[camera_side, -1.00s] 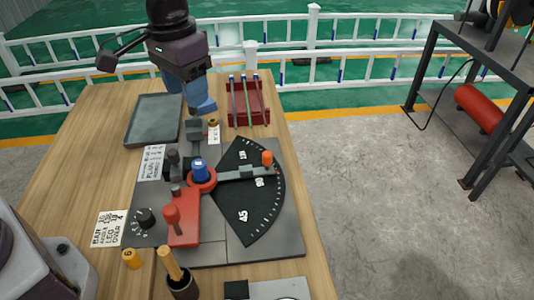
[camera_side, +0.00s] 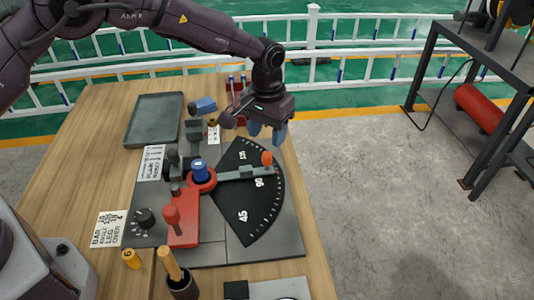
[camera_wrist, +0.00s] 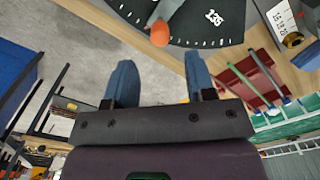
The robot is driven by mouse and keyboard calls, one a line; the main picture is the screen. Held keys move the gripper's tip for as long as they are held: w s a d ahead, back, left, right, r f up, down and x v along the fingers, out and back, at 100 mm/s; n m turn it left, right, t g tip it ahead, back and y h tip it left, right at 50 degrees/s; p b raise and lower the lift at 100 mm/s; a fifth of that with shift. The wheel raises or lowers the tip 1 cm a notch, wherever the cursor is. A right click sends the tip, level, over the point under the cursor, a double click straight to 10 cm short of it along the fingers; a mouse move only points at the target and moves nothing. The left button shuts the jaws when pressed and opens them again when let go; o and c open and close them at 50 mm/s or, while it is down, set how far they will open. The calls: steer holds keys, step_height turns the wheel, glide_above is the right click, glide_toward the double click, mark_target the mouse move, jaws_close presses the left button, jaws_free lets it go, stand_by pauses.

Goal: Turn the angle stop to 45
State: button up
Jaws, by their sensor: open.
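The angle stop is a grey arm with an orange knob (camera_side: 267,158) at its outer end. It lies across the black dial plate (camera_side: 243,213), which is marked 45, 90 and 135, and the arm points close to the 90 mark. Its inner end meets the red hub with a blue cap (camera_side: 200,171). My gripper (camera_side: 266,132) is open and empty, with blue fingers, just behind and above the orange knob. In the wrist view the orange knob (camera_wrist: 160,34) shows between and beyond my open fingers (camera_wrist: 157,85), not touching them.
A red rack with bars (camera_side: 236,90) stands behind my gripper. A red lever (camera_side: 183,215), a black knob (camera_side: 145,218) and a grey tray (camera_side: 154,120) are on the left.

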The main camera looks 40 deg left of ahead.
mark_target(267, 154)
step_height(267, 154, down, 7)
steer(key=shift+r, duration=0.1)
stand_by(0.3)
jaws_close()
